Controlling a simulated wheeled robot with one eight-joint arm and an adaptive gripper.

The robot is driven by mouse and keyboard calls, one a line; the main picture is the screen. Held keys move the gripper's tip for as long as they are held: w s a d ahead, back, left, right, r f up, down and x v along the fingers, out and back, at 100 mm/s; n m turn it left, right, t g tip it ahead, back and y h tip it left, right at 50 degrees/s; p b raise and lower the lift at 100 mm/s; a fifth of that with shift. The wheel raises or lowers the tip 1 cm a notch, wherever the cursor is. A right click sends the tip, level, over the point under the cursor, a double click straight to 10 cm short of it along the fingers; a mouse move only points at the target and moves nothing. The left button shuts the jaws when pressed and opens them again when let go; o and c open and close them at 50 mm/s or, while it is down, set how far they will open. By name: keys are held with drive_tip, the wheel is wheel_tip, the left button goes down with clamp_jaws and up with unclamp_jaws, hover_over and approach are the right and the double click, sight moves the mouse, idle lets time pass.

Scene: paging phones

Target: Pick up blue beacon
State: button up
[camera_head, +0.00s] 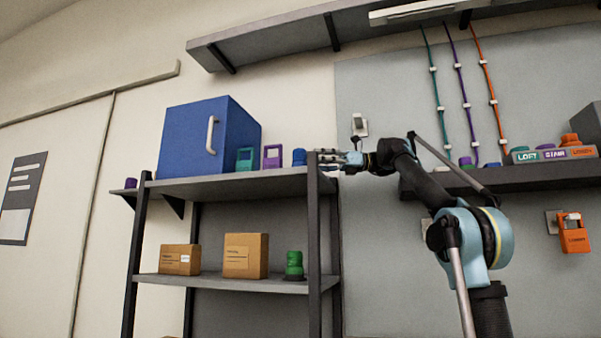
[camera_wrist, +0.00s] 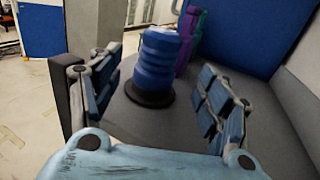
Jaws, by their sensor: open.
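The blue beacon (camera_head: 299,157) is a small ribbed cylinder standing upright near the right end of the top shelf. In the wrist view the blue beacon (camera_wrist: 158,62) stands on a dark round base, ahead of and between my open fingers. My gripper (camera_head: 330,157) is at the shelf's right post, just right of the beacon. In the wrist view my gripper (camera_wrist: 155,92) has its two padded fingers spread wide with nothing between the pads. Neither finger visibly touches the beacon.
A purple phone (camera_head: 272,156) and a teal phone (camera_head: 245,159) stand left of the beacon, beside a large blue box (camera_head: 208,137). The grey shelf (camera_head: 220,187) has a dark post (camera_head: 313,240) close to my gripper. Cardboard boxes (camera_head: 246,255) and a green beacon (camera_head: 294,265) are below.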

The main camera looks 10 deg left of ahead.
sight(300, 160)
drive_tip(key=shift+x, duration=3.25)
drive_tip(key=shift+d+f, duration=0.1)
drive_tip(key=c, duration=1.5)
